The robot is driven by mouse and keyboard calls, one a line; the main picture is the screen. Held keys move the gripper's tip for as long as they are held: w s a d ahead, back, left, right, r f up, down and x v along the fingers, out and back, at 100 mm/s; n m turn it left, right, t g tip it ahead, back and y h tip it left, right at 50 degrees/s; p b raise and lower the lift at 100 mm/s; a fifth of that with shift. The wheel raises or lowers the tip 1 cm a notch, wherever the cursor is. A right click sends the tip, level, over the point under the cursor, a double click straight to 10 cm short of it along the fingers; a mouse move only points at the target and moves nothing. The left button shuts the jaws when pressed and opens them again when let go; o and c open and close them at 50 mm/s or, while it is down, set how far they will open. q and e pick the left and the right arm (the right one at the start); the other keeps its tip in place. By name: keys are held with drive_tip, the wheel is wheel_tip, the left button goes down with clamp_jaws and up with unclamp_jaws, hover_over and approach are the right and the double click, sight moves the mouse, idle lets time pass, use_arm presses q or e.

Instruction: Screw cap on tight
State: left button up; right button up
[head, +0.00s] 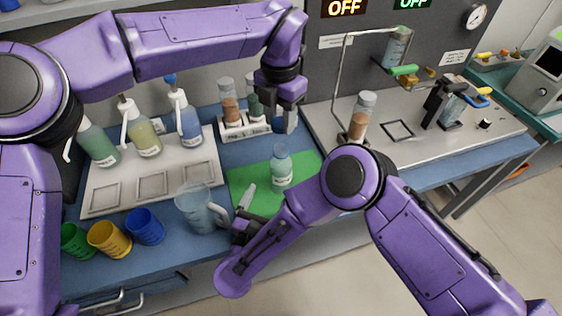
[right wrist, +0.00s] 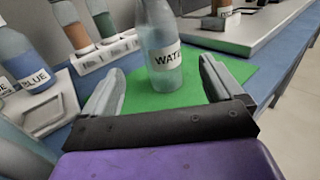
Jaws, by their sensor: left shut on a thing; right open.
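A clear bottle labelled WATER (head: 281,172) stands upright on a green mat (head: 250,179). It also shows in the right wrist view (right wrist: 165,62), with its top cut off by the picture's edge. My left gripper (head: 288,122) is above and behind the bottle, apart from it. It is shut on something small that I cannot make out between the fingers. No separate cap can be made out. My right gripper (head: 249,203) is open and low, at the mat's left front edge. In the right wrist view, its open fingers (right wrist: 162,68) point toward the bottle from either side, with nothing gripped.
A clear jug (head: 202,208) stands close left of my right gripper. Green, yellow and blue cups (head: 146,226) stand at the left front. Squeeze bottles (head: 147,135) stand on a white tray (head: 100,203). A vial rack (head: 243,131) is behind; a grey platform (head: 440,148) is right.

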use_arm(q)
drive_tip(key=shift+w, duration=0.1)
use_arm(e)
drive_tip(key=shift+w, duration=0.1)
use_arm(q)
drive_tip(key=shift+r, duration=0.1)
use_arm(e)
drive_tip(key=shift+r, duration=0.1)
drive_tip(key=x, duration=1.2)
drive_tip(key=shift+c, duration=0.3)
drive_tip(key=c, duration=1.4)
use_arm(q)
hover_over(281, 152)
drive_tip(key=shift+f, duration=2.55)
use_arm(e)
drive_tip(key=shift+c, duration=0.2)
